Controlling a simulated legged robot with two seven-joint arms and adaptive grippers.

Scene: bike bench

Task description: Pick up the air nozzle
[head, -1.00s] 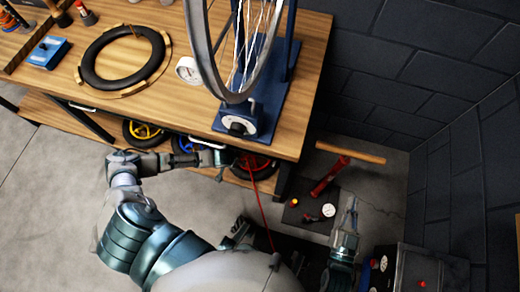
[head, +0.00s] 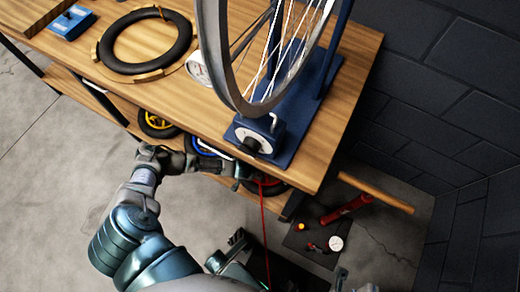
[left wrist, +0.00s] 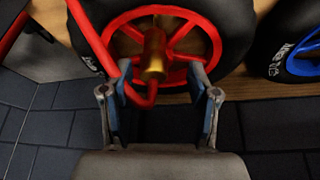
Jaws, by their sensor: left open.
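The air nozzle shows in the left wrist view as a brass cylinder (left wrist: 154,52) on the end of a looped red hose (left wrist: 95,40), in front of a red-spoked wheel. My left gripper (left wrist: 160,76) is open, its blue-padded fingers either side of and just short of the brass part; I see no contact. In the head view my left gripper (head: 240,174) is at the bench's front edge, below the wheel stand, where the red hose (head: 264,225) hangs; the nozzle itself cannot be made out there. Only a small part of my right gripper (head: 341,279) shows at the bottom edge.
The wooden bench top (head: 155,88) carries a blue truing stand (head: 305,115) with a wheel, a black tyre (head: 118,62) and a blue box (head: 72,22). Small wheels (head: 158,124) sit on the shelf below. A red floor pump (head: 345,208) stands right, near the dark wall.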

